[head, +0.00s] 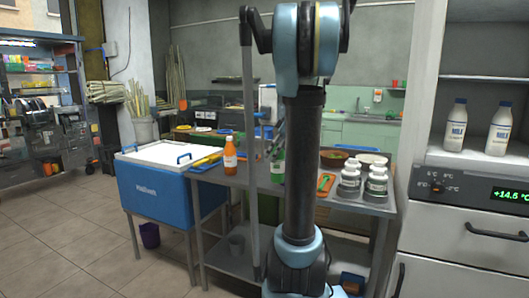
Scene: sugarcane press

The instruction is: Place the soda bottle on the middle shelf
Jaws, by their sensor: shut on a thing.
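A green bottle (278,167) with a pale label shows at the metal table, just left of my dark arm link. My gripper (279,143) is a dark shape at its top, partly hidden behind that link, and looks shut on it. I cannot tell whether the bottle touches the tabletop. An orange bottle (230,154) with a white label stands upright to the left, apart from my gripper. The open white cabinet at the right has a thin upper shelf (487,78), empty where visible, and a lower shelf (470,158); which one is the middle is unclear.
Two milk bottles (455,125) stand on the lower cabinet shelf. White-capped jars (350,183), bowls (368,158) and an orange board (325,184) crowd the metal table's right side. A blue cooler (158,200) stands left of it. The tiled floor at lower left is clear.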

